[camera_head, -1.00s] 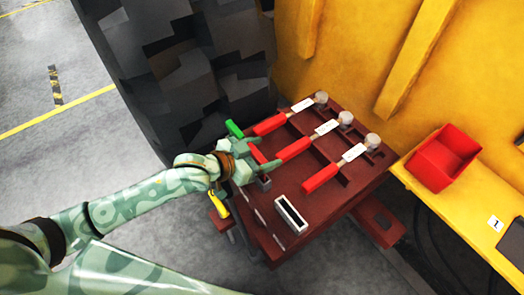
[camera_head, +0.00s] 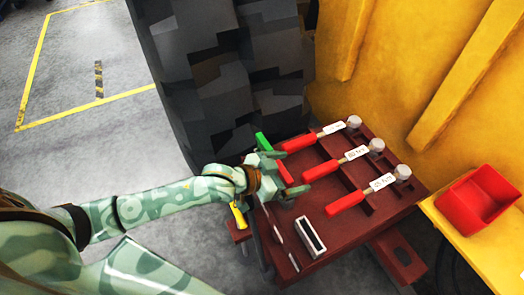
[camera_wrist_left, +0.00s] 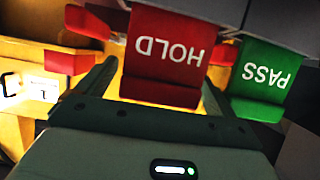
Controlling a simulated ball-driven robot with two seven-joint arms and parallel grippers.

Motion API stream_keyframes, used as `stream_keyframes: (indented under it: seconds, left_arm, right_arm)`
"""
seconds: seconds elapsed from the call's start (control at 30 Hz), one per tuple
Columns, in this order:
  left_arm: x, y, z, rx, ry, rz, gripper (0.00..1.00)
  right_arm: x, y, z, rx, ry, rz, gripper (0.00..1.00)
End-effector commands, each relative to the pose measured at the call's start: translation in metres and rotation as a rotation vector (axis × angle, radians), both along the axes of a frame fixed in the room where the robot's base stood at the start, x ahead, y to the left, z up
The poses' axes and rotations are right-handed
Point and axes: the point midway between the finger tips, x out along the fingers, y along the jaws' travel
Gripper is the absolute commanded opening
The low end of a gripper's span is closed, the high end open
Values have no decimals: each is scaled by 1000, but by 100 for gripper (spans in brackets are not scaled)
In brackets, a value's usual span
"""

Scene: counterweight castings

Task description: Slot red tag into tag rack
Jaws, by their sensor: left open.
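A red tag marked HOLD (camera_wrist_left: 168,55) is upside down in the left wrist view, between the two fingers of my left gripper (camera_wrist_left: 158,80). A green tag marked PASS (camera_wrist_left: 266,80) is to its right. In the head view my left gripper (camera_head: 284,172) is open over the left edge of the dark red table (camera_head: 345,228), its fingers on either side of the red tag (camera_head: 285,173). I cannot tell if they touch it. The green tag (camera_head: 263,142) is just behind. A white-rimmed slotted box (camera_head: 310,237) stands in front; I cannot tell if it is the tag rack.
Several red-handled tools with white labels (camera_head: 357,153) lie across the table. A red bin (camera_head: 478,200) sits on the yellow ledge (camera_head: 445,222) at right. A big dark tyre (camera_head: 225,75) and a yellow wall (camera_head: 400,80) close off the back.

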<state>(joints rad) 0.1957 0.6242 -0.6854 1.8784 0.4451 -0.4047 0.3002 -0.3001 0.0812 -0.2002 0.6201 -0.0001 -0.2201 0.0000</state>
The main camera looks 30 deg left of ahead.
Motion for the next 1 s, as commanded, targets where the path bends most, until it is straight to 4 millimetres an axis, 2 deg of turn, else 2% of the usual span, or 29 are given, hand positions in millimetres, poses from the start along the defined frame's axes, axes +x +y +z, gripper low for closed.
stream_keyframes:
  seconds: [0.17, 0.6, 0.8, 1.0]
  left_arm:
    - [-13, 11, 9, 2, 0, 1, 93]
    - [-96, 75, 52, 1, 4, -1, 93]
    - [-115, 90, 61, 1, 1, 0, 93]
    - [-118, 93, 71, -1, -3, 0, 93]
  right_arm:
    - [3, 0, 8, 0, -6, 0, 36]
    - [14, 0, 45, 1, -34, 0, 36]
    - [16, 1, 51, 1, -38, -1, 36]
    - [18, 1, 60, 2, -44, -1, 36]
